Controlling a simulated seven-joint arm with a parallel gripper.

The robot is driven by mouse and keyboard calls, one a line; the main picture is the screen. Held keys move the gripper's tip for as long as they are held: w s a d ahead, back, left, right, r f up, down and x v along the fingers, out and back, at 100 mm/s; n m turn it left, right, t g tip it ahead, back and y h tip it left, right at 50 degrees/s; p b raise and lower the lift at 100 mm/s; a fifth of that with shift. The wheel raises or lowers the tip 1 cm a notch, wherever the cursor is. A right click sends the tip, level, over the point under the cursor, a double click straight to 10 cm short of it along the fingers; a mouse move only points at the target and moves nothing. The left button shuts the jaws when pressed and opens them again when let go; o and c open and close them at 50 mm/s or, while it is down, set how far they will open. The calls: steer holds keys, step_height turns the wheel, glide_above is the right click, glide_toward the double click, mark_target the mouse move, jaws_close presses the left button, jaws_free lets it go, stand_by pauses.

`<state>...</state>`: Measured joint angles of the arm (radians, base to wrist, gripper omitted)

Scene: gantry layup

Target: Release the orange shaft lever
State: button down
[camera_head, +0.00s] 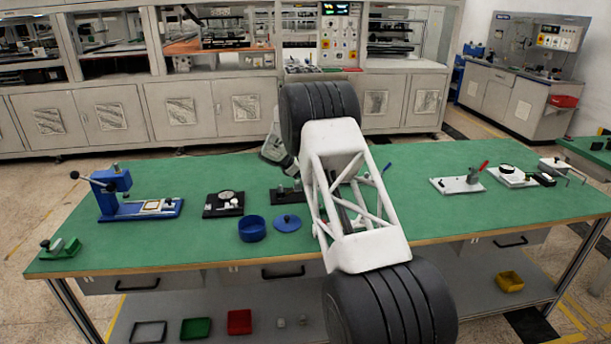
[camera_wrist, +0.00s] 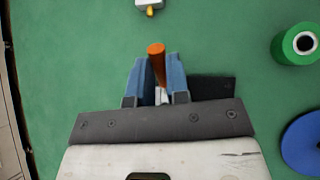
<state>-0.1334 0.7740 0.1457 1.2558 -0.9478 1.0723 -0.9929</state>
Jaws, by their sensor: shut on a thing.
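The orange shaft lever (camera_wrist: 156,62) stands up between the two blue fingers of my gripper (camera_wrist: 157,78) in the wrist view. The fingers are shut on it, and its rounded orange top pokes out beyond their tips. A small pale part shows low between the fingers. A dark flat base (camera_wrist: 213,87) lies behind and to the right of the fingers, partly covered by the gripper. In the head view my white arm hides the lever and most of the gripper; a dark block (camera_head: 285,195) shows just left of the arm.
Close by in the wrist view are a green spool-like part (camera_wrist: 298,46), a blue disc (camera_wrist: 303,142) and a white piece with a yellow tip (camera_wrist: 149,5). On the green table (camera_head: 190,240) stand a blue press (camera_head: 113,190), a blue cup (camera_head: 252,230) and a red-handled clamp (camera_head: 470,178).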

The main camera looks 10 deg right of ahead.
steer(key=shift+a+r+h, duration=0.15)
steer(key=shift+a+h, duration=0.1)
steer(key=shift+h, duration=0.25)
steer(key=c, duration=1.1)
jaws_free()
steer(key=shift+a, duration=0.15)
steer(key=v, duration=0.7)
steer(key=shift+a+r, duration=0.2)
steer(key=shift+a, duration=0.05)
steer(key=shift+s+r, duration=0.1)
